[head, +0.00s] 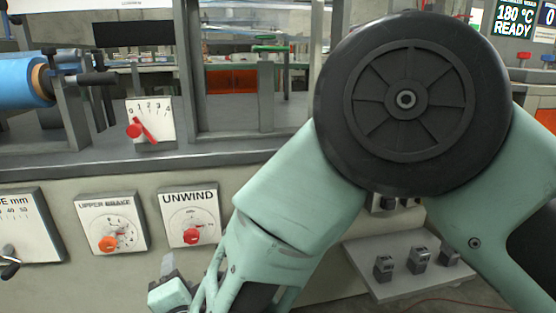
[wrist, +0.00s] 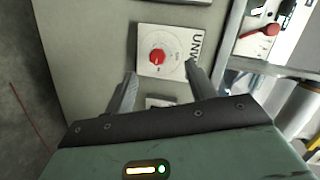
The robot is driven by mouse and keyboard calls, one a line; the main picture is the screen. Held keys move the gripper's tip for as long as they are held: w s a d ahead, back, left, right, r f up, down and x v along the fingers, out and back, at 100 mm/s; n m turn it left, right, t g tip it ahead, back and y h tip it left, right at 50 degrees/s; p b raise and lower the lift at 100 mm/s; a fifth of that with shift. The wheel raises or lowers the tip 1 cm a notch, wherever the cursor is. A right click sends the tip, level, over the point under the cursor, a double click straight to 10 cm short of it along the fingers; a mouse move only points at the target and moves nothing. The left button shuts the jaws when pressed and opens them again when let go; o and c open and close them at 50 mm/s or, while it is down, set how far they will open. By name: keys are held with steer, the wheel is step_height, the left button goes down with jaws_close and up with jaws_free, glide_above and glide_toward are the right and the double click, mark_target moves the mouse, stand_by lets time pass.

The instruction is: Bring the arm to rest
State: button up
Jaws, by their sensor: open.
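My arm's large dark joint and pale green links fill the right half of the head view. My gripper (wrist: 158,90) shows in the wrist view with its two grey fingers spread and nothing between them. Beyond the fingertips is the white UNWIND dial plate with its red knob (wrist: 157,57). The gripper stands apart from the knob, as far as I can tell. In the head view, the UNWIND knob (head: 192,237) sits on the panel left of my arm. Only part of the gripper shows there, low in the picture.
The UPPER BRAKE dial (head: 108,244) is left of UNWIND, with another dial plate (head: 28,228) at the left edge. A red lever on a 0 to 4 scale (head: 149,125) is above. A blue film roll (head: 22,83) is upper left. A grey switch ledge (head: 400,262) lies beneath my arm.

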steer(key=s+d+r+n+g+y+p, duration=0.1)
steer(key=s+d+r+n+g+p, duration=0.15)
steer(key=d+r+n+g, duration=0.65)
steer(key=s+d+n+g+h+p, duration=0.1)
steer(key=s+d+n+g+h, duration=0.2)
steer(key=d, duration=0.5)
steer(key=s+d+n+g+h, duration=0.1)
steer(key=s+d+n+h, duration=0.1)
steer(key=s+d, duration=0.45)
steer(key=s+d+n+g+h+p, duration=0.1)
steer(key=s+d+n+h, duration=0.15)
steer(key=d, duration=0.65)
step_height(320, 180, up, 38)
steer(key=s+p, duration=0.1)
steer(key=p, duration=3.6)
steer(key=shift+d+g+p, duration=0.25)
steer(key=shift+g+p, duration=0.05)
steer(key=shift+p, duration=0.1)
steer(key=shift+n, duration=0.25)
